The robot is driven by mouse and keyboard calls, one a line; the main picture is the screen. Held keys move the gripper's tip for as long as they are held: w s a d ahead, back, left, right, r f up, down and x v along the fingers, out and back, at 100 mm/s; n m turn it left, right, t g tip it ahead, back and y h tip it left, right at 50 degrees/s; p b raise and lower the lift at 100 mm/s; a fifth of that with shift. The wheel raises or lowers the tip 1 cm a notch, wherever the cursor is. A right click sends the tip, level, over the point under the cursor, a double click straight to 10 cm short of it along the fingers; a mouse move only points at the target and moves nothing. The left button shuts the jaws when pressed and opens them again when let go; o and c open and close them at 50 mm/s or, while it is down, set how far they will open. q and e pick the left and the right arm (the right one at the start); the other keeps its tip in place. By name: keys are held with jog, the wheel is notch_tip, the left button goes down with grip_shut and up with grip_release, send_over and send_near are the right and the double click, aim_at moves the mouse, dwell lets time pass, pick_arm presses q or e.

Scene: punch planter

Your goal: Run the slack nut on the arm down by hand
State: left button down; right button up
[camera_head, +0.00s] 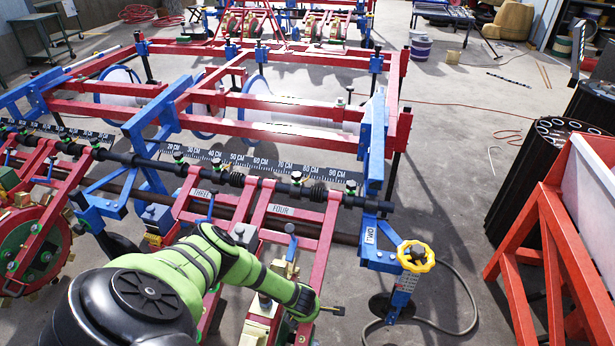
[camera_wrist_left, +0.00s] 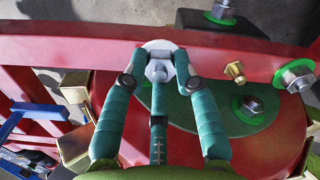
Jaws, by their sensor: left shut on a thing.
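In the left wrist view a grey nut (camera_wrist_left: 158,71) sits on a pale round washer (camera_wrist_left: 160,48) against the red arm (camera_wrist_left: 100,47) of the planter. My left gripper (camera_wrist_left: 160,66) has its teal fingers closed around this nut, on its left, right and near sides. In the head view my green left arm reaches over the planter units at the bottom middle. Its fingers and the held nut cannot be made out there. My right gripper is in neither view.
Other nuts on green washers (camera_wrist_left: 298,76) and a brass fitting (camera_wrist_left: 235,72) stand close to the right. A red disc (camera_wrist_left: 270,140) lies behind the fingers. A yellow handwheel (camera_head: 416,257) stands right of my arm. Open floor (camera_head: 455,200) lies beyond it.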

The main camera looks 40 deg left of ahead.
pick_arm(q)
jog(key=shift+w+a+r+m, duration=0.1)
jog(key=shift+w+r+m, duration=0.1)
jog(key=shift+w+m, duration=0.3)
jog(key=shift+s+m, duration=0.1)
jog(key=shift+m, duration=0.2)
jog(key=c, duration=1)
grip_release()
jog(key=shift+d, duration=0.2)
jog(key=shift+o, duration=0.2)
jog(key=shift+f, duration=0.15)
jog(key=shift+s, duration=0.1)
jog(key=v, duration=1.2)
jog(key=v, duration=1.2)
jog(key=shift+s, duration=0.15)
